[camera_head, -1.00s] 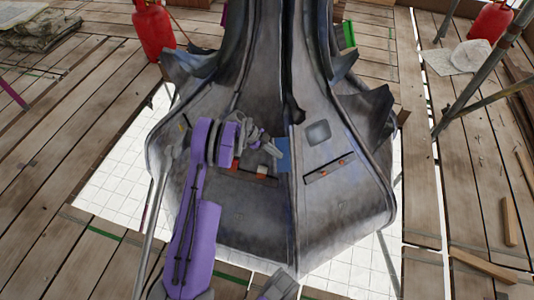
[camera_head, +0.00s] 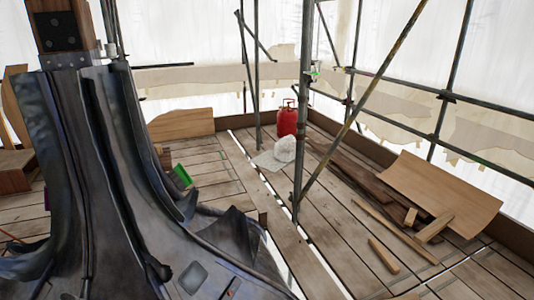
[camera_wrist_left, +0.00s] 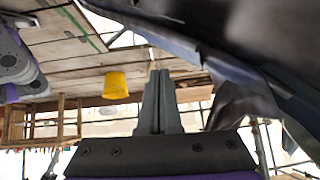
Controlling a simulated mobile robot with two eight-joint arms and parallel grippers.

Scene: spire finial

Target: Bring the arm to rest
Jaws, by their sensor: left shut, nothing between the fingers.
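My left gripper (camera_wrist_left: 157,100) shows in the left wrist view, with its two dark fingers together and nothing between them. The dark grey metal spire finial (camera_head: 100,180) fills the left of the head view, flaring out toward the bottom. Dark curved metal of the finial (camera_wrist_left: 240,55) also crosses the upper right of the wrist view, beside the fingers. I cannot tell how wide the gap to it is. Neither gripper shows in the head view now, and my right gripper is in no current view.
Scaffold poles (camera_head: 303,110) stand right of the finial. A red gas cylinder (camera_head: 288,118), loose planks (camera_head: 370,185) and a plywood sheet (camera_head: 440,192) are on the plank deck. A yellow bucket (camera_wrist_left: 116,85) and wooden frame (camera_wrist_left: 45,120) show in the wrist view.

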